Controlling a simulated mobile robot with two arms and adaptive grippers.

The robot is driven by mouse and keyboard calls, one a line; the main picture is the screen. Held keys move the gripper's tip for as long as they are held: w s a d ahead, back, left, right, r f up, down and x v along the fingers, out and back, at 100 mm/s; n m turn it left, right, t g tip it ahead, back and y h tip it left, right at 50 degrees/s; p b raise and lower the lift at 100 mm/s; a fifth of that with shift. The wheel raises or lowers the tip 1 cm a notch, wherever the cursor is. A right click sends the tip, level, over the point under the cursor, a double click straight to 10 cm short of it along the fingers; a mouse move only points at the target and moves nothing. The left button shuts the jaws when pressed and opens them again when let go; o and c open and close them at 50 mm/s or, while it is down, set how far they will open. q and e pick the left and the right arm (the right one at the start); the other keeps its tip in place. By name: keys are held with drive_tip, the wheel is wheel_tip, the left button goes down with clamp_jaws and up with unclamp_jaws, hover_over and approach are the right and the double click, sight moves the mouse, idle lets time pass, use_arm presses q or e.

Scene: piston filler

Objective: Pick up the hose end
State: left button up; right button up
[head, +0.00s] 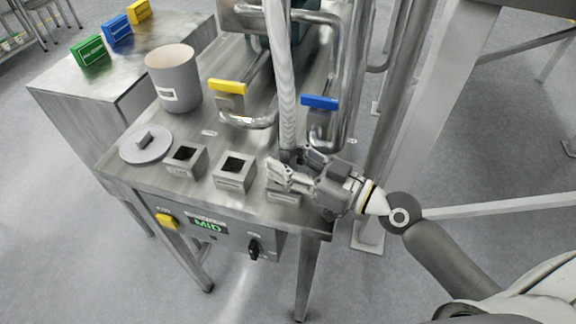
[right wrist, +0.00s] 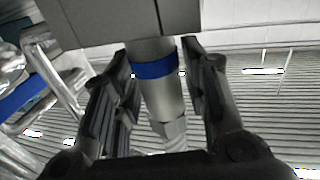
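The hose end (right wrist: 162,95) is a grey metal fitting with a blue band (right wrist: 155,69) and a hex nut. My left gripper is not in view.
The steel table (head: 130,182) also carries two square sockets (head: 184,160) (head: 234,171), a round lid (head: 146,144) and a grey pot (head: 173,80). Pipes with a yellow handle (head: 228,86) and a blue handle (head: 320,102) stand close behind the gripper.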

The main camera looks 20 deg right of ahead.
clamp_jaws()
wheel_tip(320, 180, up, 10)
drive_tip(key=shift+r+p, duration=0.2)
drive_tip(key=shift+p, duration=0.65)
wheel_tip(320, 180, up, 5)
drive_tip(key=p, duration=0.4)
drive_tip(key=shift+r+p, duration=0.1)
drive_tip(key=shift+p, duration=0.2)
drive_tip(key=shift+a, duration=0.1)
